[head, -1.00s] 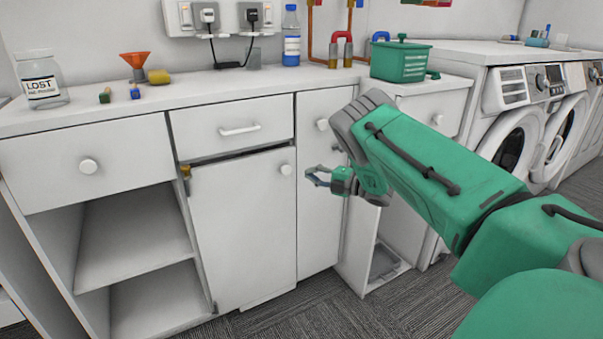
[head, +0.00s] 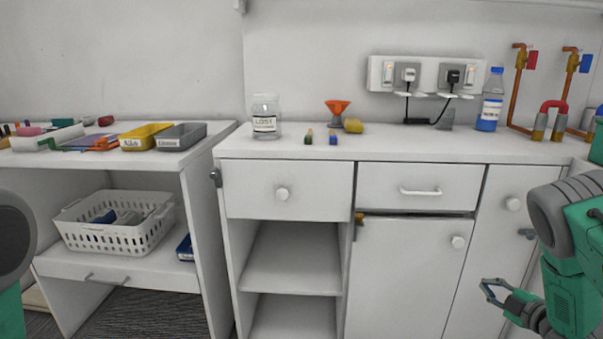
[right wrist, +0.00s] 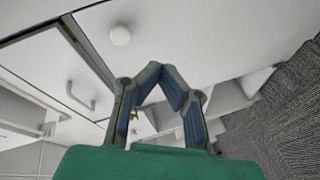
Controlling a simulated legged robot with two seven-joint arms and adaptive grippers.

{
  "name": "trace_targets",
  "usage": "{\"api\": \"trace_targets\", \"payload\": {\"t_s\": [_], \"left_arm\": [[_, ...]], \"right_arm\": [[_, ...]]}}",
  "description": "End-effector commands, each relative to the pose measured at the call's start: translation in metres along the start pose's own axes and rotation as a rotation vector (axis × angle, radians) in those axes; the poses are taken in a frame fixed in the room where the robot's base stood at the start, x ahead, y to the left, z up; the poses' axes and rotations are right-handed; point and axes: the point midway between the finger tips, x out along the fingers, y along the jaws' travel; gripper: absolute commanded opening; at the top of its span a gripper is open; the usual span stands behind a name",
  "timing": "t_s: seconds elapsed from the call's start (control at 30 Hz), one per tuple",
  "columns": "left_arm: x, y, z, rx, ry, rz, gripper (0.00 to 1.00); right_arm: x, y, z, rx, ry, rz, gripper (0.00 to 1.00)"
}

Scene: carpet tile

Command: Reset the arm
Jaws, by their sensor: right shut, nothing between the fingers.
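My right gripper (head: 495,291) is at the lower right of the head view, in front of the white cabinet doors. My right arm is green and grey and is bent at the right edge. A grey and green part of my left arm shows at the left edge of the head view. My left gripper is out of view.
The white counter (head: 375,150) carries a glass jar (head: 265,118), an orange funnel (head: 337,112), a blue bottle (head: 489,105) and small blocks. Copper pipes (head: 520,75) stand at right. A lower shelf unit at left holds a white basket (head: 115,232) and trays (head: 180,137).

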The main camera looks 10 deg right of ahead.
Motion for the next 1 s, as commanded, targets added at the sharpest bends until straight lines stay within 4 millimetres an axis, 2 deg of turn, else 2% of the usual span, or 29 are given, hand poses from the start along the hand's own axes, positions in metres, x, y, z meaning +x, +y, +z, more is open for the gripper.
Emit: {"api": "trace_targets", "payload": {"t_s": [0.03, 0.1, 0.17, 0.2, 0.27, 0.3, 0.37, 0.4, 0.5, 0.6, 0.7, 0.83, 1.0], "left_arm": [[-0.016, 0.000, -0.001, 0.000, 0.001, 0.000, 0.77], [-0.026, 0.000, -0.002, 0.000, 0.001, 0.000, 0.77], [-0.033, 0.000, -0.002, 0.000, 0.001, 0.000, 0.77], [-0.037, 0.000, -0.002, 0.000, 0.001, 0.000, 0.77], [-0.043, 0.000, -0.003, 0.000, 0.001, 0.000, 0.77], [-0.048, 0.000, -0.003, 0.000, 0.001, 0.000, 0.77], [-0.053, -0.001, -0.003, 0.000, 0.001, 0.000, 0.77], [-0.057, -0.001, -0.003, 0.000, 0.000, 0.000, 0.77], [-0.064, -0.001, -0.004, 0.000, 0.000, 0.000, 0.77], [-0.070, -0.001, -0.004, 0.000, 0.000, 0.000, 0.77], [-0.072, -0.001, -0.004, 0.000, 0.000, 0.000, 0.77], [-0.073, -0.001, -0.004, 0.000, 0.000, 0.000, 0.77], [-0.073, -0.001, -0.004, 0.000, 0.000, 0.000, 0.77]], "right_arm": [[-0.005, -0.028, -0.028, 0.149, -0.084, -0.069, 0.00], [-0.021, -0.072, -0.055, 0.337, -0.215, -0.157, 0.00], [-0.040, -0.106, -0.079, 0.472, -0.321, -0.234, 0.00], [-0.056, -0.128, -0.094, 0.549, -0.390, -0.283, 0.00], [-0.084, -0.157, -0.118, 0.651, -0.494, -0.359, 0.00], [-0.104, -0.174, -0.134, 0.711, -0.563, -0.407, 0.00], [-0.137, -0.196, -0.156, 0.787, -0.670, -0.476, 0.00], [-0.160, -0.207, -0.171, 0.829, -0.740, -0.519, 0.00], [-0.217, -0.228, -0.202, 0.901, -0.904, -0.611, 0.00], [-0.263, -0.237, -0.224, 0.937, -1.036, -0.673, 0.00], [-0.294, -0.240, -0.237, 0.953, -1.126, -0.709, 0.00], [-0.311, -0.241, -0.243, 0.959, -1.176, -0.727, 0.00], [-0.311, -0.241, -0.243, 0.959, -1.176, -0.727, 0.00]]}}
